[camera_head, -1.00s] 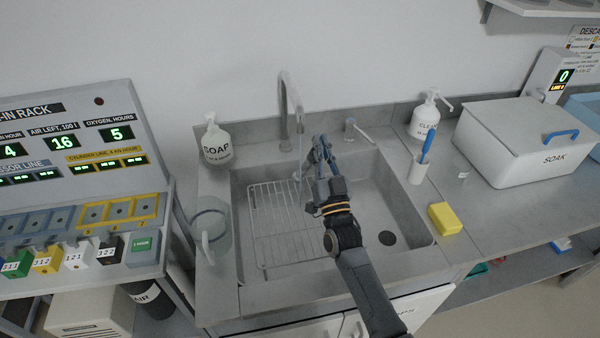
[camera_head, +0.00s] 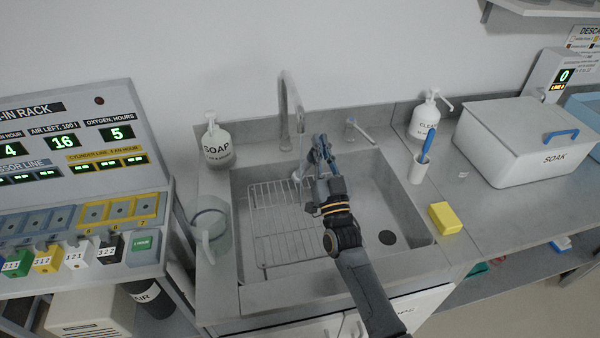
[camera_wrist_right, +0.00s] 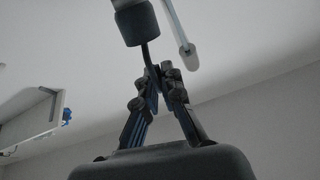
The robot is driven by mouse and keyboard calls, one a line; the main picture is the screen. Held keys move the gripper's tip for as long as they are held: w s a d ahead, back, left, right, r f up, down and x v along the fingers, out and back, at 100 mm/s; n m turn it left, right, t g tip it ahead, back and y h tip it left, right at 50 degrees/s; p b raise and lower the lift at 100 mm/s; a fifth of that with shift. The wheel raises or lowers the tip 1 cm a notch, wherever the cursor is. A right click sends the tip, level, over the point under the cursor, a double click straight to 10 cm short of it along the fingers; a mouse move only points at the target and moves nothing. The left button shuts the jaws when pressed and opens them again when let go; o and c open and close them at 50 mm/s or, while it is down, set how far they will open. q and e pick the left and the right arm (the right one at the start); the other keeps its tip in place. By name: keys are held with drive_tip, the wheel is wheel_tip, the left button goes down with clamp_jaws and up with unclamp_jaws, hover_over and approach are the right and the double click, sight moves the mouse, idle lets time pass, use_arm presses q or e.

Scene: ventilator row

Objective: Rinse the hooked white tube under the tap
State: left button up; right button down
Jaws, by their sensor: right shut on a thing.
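My right gripper (camera_head: 319,148) is over the sink, just right of the tap spout's end. It is shut. In the wrist view, its fingertips (camera_wrist_right: 155,80) close on a slim dark stem (camera_wrist_right: 148,55) topped by a thick dark cylinder; these are in shadow. In the head view, a small pale piece (camera_head: 297,176) shows left of the fingers; I take the held thing to be the hooked white tube, but its shape is mostly hidden. The arched grey tap (camera_head: 286,95) stands behind the sink. Its lever (camera_head: 364,132) is to the right. My left gripper is not in view.
A wire rack (camera_head: 275,225) lies in the left of the sink (camera_head: 380,205). Soap bottle (camera_head: 216,145), clear jug (camera_head: 212,220), yellow sponge (camera_head: 445,218), brush cup (camera_head: 418,172) and cleaner bottle (camera_head: 425,118) stand around it. The white soak box (camera_head: 510,150) is at right.

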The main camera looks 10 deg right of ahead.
drive_tip(key=shift+d, duration=0.1)
drive_tip(key=s+d+p, duration=0.3)
drive_tip(key=s+d, duration=0.1)
drive_tip(key=s, duration=0.2)
drive_tip(key=shift+s+d, duration=0.25)
drive_tip(key=shift+s, duration=0.05)
idle(0.5)
idle(1.1)
drive_tip(key=s+d+r+p, duration=0.3)
drive_tip(key=s+r+p, duration=0.1)
drive_tip(key=p, duration=0.1)
idle(0.4)
drive_tip(key=shift+s+a+f, duration=0.1)
idle(0.4)
